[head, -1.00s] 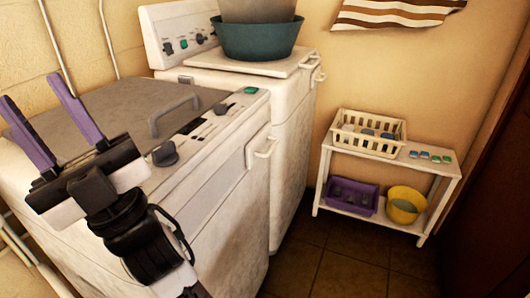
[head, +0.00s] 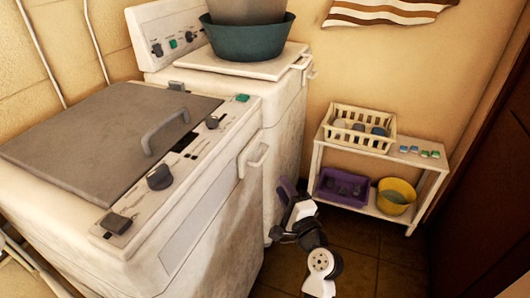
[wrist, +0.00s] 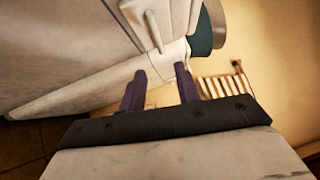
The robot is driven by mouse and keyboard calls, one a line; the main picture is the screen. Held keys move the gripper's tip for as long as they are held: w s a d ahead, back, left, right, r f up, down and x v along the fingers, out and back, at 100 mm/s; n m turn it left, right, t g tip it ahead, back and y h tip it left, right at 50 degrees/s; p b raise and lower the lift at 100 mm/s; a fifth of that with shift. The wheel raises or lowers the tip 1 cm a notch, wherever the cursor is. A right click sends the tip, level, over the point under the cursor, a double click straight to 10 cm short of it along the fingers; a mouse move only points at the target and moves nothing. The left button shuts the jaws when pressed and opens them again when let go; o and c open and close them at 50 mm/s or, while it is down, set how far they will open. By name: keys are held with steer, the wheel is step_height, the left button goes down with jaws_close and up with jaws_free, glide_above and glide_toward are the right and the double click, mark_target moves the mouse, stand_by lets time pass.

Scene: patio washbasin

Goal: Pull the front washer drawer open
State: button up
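The front washer (head: 190,215) is the nearer white machine with a grey lid in the head view. Its drawer handle (head: 256,160) is a white bar at the upper right of its front; the drawer looks shut. My gripper (head: 279,208) is in front of the machines, lower than the handle and to its right, apart from it. In the wrist view my gripper (wrist: 160,72) has its two purple fingers apart with nothing between them. A white handle (wrist: 150,30) shows beyond the fingertips there; I cannot tell which machine it is on.
A second white machine (head: 285,125) stands behind, with a teal basin (head: 248,38) on top. A low white shelf (head: 408,165) with a cream basket (head: 355,130), a purple basket (head: 343,186) and a yellow bowl (head: 396,195) stands at right. Tiled floor (head: 350,250) is free before it.

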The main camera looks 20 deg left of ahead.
mark_target(265, 154)
steer(key=p+x, duration=0.4)
steer(key=x, duration=0.9)
steer(key=shift+w+a, duration=0.2)
steer(key=shift+a, duration=0.1)
jaws_close()
steer(key=shift+d+f, duration=0.1)
